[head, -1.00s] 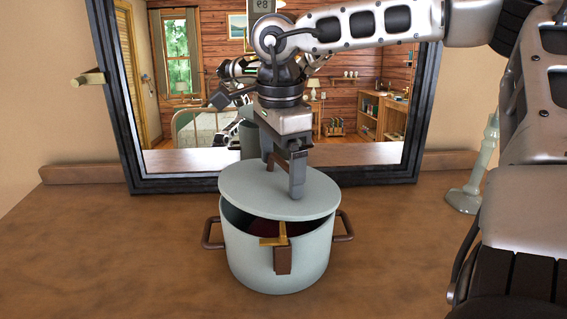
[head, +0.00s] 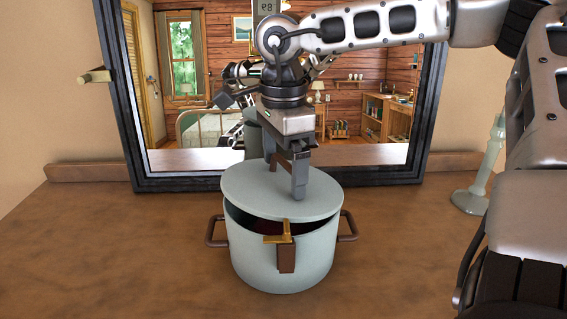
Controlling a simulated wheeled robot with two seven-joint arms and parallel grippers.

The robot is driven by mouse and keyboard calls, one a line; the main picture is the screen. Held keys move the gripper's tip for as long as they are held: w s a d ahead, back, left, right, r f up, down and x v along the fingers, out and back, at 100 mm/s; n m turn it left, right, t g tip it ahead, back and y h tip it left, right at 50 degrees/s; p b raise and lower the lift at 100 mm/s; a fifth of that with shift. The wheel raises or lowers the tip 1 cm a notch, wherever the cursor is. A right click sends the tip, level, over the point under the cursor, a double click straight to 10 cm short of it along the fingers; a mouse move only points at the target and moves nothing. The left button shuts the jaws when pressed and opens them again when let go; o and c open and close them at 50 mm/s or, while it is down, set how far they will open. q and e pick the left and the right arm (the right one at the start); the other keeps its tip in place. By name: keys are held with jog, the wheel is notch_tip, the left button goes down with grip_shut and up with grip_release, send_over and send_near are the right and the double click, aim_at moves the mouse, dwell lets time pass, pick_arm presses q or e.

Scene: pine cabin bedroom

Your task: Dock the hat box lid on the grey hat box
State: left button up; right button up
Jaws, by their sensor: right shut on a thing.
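The grey hat box (head: 255,265) is a round pale grey-green tub on the brown wooden top. It has brown side handles and a brass and brown clasp (head: 286,250) at the front. The hat box lid (head: 250,197), a flat disc of the same colour, sits over the box mouth and covers most of it. A dark gap shows under its front edge, so it looks slightly raised or tilted there. My left gripper is not clearly visible.
A dark-framed mirror (head: 430,110) stands close behind the box and reflects the room. A pale green candlestick (head: 484,180) stands at the right near my right arm. A wooden peg (head: 92,77) juts out at upper left. The top is clear left of the box.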

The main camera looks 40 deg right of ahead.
jog(key=shift+s+f+b, duration=0.15)
jog(key=shift+f+b, duration=0.25)
jog(key=shift+f, duration=0.5)
jog(key=shift+s+f, duration=0.1)
jog(key=shift+f, duration=0.15)
jog(key=shift+c, duration=0.2)
jog(key=o, duration=1.2)
jog(key=shift+o, duration=0.2)
jog(key=shift+d, duration=0.15)
jog(key=shift+r, duration=0.1)
